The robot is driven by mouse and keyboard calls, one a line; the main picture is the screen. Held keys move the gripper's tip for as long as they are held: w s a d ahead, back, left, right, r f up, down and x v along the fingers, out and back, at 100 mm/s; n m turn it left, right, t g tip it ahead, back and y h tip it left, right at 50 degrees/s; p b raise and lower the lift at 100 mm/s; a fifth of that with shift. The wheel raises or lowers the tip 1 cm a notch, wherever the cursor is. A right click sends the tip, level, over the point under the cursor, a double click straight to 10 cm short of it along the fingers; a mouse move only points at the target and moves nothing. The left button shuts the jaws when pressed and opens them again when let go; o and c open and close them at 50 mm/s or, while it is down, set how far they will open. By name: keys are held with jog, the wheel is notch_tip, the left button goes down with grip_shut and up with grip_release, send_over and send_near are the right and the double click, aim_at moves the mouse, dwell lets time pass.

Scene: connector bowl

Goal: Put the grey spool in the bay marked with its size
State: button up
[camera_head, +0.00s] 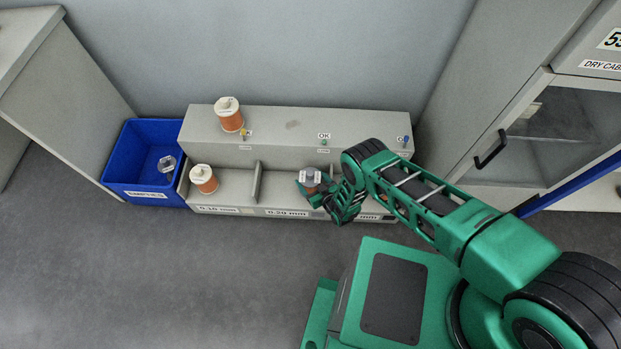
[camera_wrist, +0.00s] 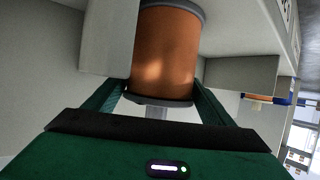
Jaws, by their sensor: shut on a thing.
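The grey spool (camera_head: 310,177), with grey flanges and copper-coloured winding, is in my gripper (camera_head: 318,192) at the rack's lower front shelf. In the wrist view the spool (camera_wrist: 166,50) stands between the two green fingers (camera_wrist: 160,100), which are shut on its lower end. The rack (camera_head: 225,180) has bays split by dividers. The left bay's label reads 0.10 mm or similar, too small to be sure, and the middle one reads 0.20 mm (camera_head: 287,212). The spool is at the middle bay's right part. My arm hides the right bay and most of its label.
A white-topped spool (camera_head: 203,179) sits in the left bay, and another (camera_head: 229,115) stands on the upper step. Small coloured pegs and OK labels (camera_head: 324,136) line that step. A blue bin (camera_head: 147,139) holding a clear item stands left. A cabinet (camera_head: 545,125) stands right.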

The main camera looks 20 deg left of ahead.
jog(key=shift+w+a+r, duration=0.1)
jog(key=o, duration=2.1)
jog(key=v, duration=1.2)
